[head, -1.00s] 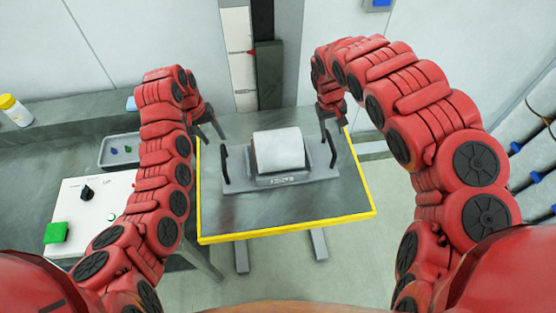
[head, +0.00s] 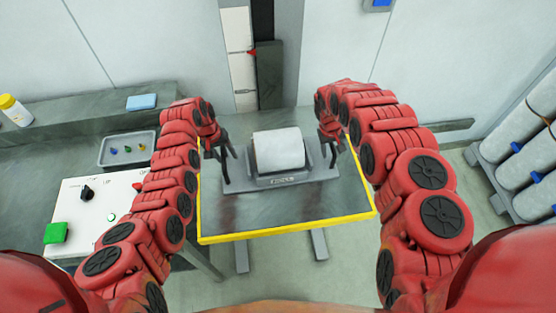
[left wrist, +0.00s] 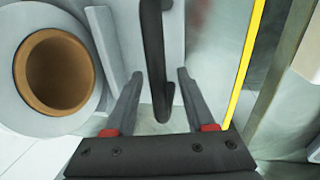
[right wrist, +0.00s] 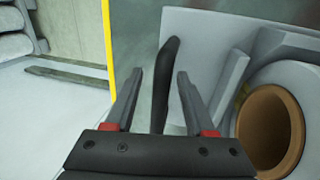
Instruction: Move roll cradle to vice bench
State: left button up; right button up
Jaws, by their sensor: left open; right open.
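The grey roll cradle (head: 290,181) rests on a yellow-edged table (head: 285,217) in the middle of the head view. It carries a white roll (head: 279,148), whose brown core shows in the left wrist view (left wrist: 58,72) and right wrist view (right wrist: 270,130). A black handle stands at each end. My left gripper (head: 218,152) is open at the left handle (left wrist: 154,45), which lies between its fingers in the left wrist view. My right gripper (head: 331,150) is open at the right handle (right wrist: 167,75), which lies between its fingers in the right wrist view. Neither grips.
At the left, a grey bench holds a tray (head: 126,150), a control box (head: 90,205) with a green button, a blue block (head: 141,101) and a yellow-capped bottle (head: 14,110). A rack of white rolls (head: 525,165) stands at the right. Bare tabletop lies in front of the cradle.

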pick_arm(q)
jog(key=shift+f, duration=0.35)
pick_arm(e)
jog(key=shift+f, duration=0.4)
pick_arm(q)
jog(key=shift+d, duration=0.1)
pick_arm(e)
jog(key=shift+d, duration=0.1)
pick_arm(q)
grip_shut()
pick_arm(e)
grip_shut()
pick_arm(q)
jog(key=shift+r, duration=0.1)
pick_arm(e)
jog(key=shift+r, duration=0.15)
